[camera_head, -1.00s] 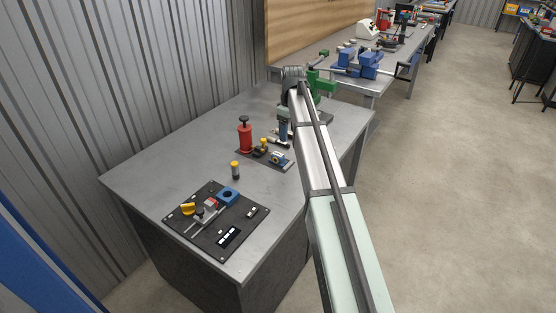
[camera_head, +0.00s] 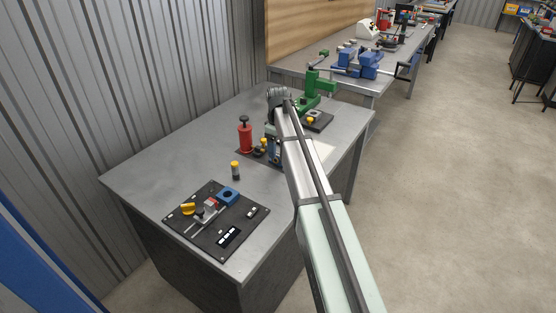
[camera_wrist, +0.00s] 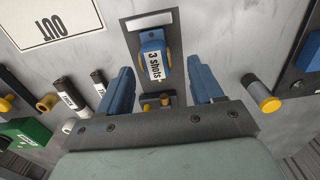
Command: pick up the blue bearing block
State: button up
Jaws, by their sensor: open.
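In the wrist view a blue bearing block (camera_wrist: 150,45) with a white "3 shots" label sits on a dark plate (camera_wrist: 133,24), between and just beyond the fingertips. My gripper (camera_wrist: 160,68) is open, with one blue finger on each side of the block's line. I see no finger touching it, though the exact height gap is hard to tell. In the head view my gripper (camera_head: 274,155) is low over the small plate beside the red bottle, and my arm hides the block there.
A red bottle (camera_head: 245,137) and a yellow-capped cylinder (camera_head: 235,170) stand close by. A black board (camera_head: 228,237) at the front holds another blue part (camera_head: 228,195). A green press (camera_head: 318,88) stands behind. A white "OUT" sheet (camera_wrist: 70,20) lies on the bench.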

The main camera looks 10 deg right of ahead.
aim_at(278, 154)
jog(key=shift+w+d+f, duration=0.1)
jog(key=shift+w+f, duration=0.1)
jog(key=shift+f, duration=1.1)
jog(key=shift+w+d+f, duration=0.1)
jog(key=shift+w+f, duration=0.05)
jog(key=shift+f, duration=1.15)
grip_shut()
